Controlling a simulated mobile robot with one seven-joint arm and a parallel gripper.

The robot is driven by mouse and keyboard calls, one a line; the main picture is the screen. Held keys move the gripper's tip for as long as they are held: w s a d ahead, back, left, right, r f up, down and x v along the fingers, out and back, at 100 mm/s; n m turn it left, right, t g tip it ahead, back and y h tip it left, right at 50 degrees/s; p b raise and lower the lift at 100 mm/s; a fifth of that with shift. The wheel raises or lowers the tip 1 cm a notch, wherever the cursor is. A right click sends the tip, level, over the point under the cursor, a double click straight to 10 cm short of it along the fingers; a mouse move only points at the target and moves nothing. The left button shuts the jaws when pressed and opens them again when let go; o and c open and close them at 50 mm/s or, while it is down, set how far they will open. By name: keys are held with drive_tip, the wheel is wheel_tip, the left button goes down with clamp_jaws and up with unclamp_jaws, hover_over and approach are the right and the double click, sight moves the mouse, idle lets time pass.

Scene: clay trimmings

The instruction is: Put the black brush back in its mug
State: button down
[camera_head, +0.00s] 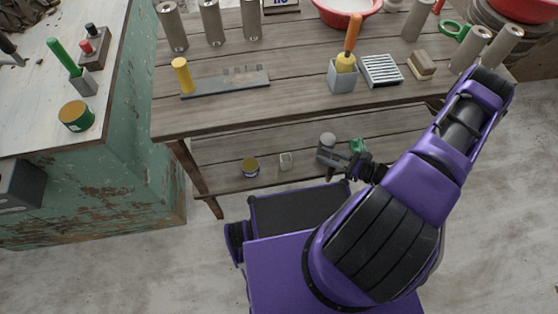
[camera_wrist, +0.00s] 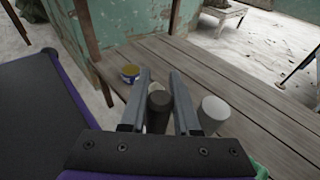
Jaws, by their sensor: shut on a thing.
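My gripper (camera_wrist: 160,82) is shut on a dark, round-ended cylinder (camera_wrist: 158,100), which looks like the handle of the black brush. Only its upper end shows between the fingers; its lower part is hidden. In the head view my gripper (camera_head: 332,158) is low, over the lower shelf. A grey round-topped cylinder (camera_wrist: 213,108) stands just right of the fingers in the wrist view; it also shows in the head view (camera_head: 328,139). A small pale thing (camera_head: 285,160) stands on the shelf left of the gripper. I cannot tell which thing is the mug.
A blue-and-yellow tin (camera_head: 250,168) stands on the lower shelf (camera_head: 215,165), with bare boards around it. A green thing (camera_head: 357,146) is close to my gripper. The upper tabletop (camera_head: 230,115) overhangs the shelf and holds a grey holder (camera_head: 342,78) with an orange-handled tool.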

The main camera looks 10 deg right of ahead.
drive_tip(key=r+x, duration=0.2)
drive_tip(key=x, duration=0.7)
drive_tip(key=w+a+r+x, duration=0.1)
drive_tip(key=r+x, duration=0.1)
drive_tip(key=x, duration=0.7)
drive_tip(key=shift+s+d+f+b, duration=0.15)
drive_tip(key=shift+f+b, duration=0.45)
drive_tip(key=shift+f, duration=1.1)
drive_tip(key=shift+s+d+f+b, duration=0.15)
drive_tip(key=shift+f+b, duration=0.4)
drive_tip(key=shift+f, duration=1.3)
drive_tip(key=c, duration=0.6)
unclamp_jaws()
drive_tip(key=shift+c, duration=0.2)
